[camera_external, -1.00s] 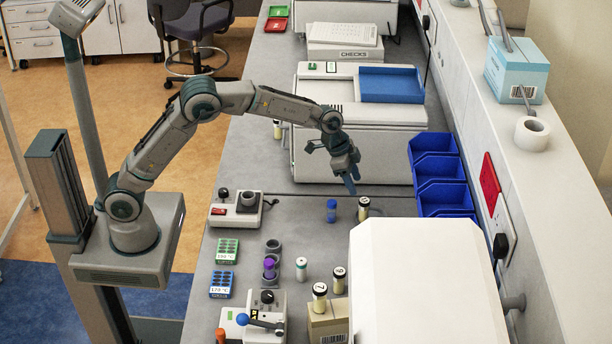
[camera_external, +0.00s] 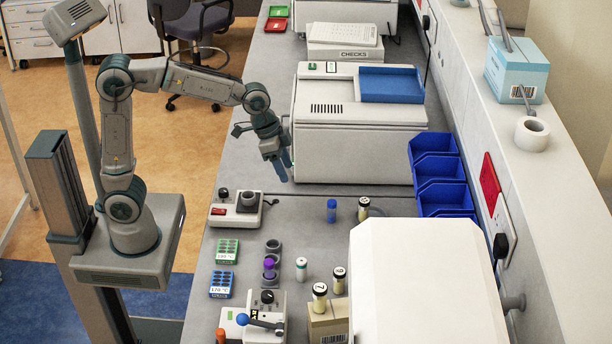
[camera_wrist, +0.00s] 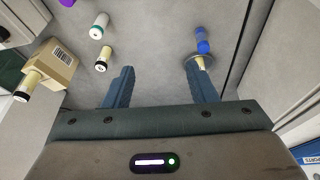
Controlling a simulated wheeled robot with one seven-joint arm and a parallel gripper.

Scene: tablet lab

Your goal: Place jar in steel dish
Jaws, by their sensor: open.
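A cream jar with a dark-ringed top (camera_external: 363,208) stands upright on the bench right of a blue vial (camera_external: 331,210). My gripper (camera_external: 283,168) is open and empty, above the bench and left of the jar. Its spread fingers also show in the wrist view (camera_wrist: 158,72).
Similar jars stand near and on a barcoded box (camera_external: 328,322); one shows in the wrist view (camera_wrist: 104,58). A white-and-green vial (camera_external: 301,269) and purple-capped tube (camera_external: 269,268) are nearby. A large white machine (camera_external: 425,280) and blue bins (camera_external: 436,170) bound the right.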

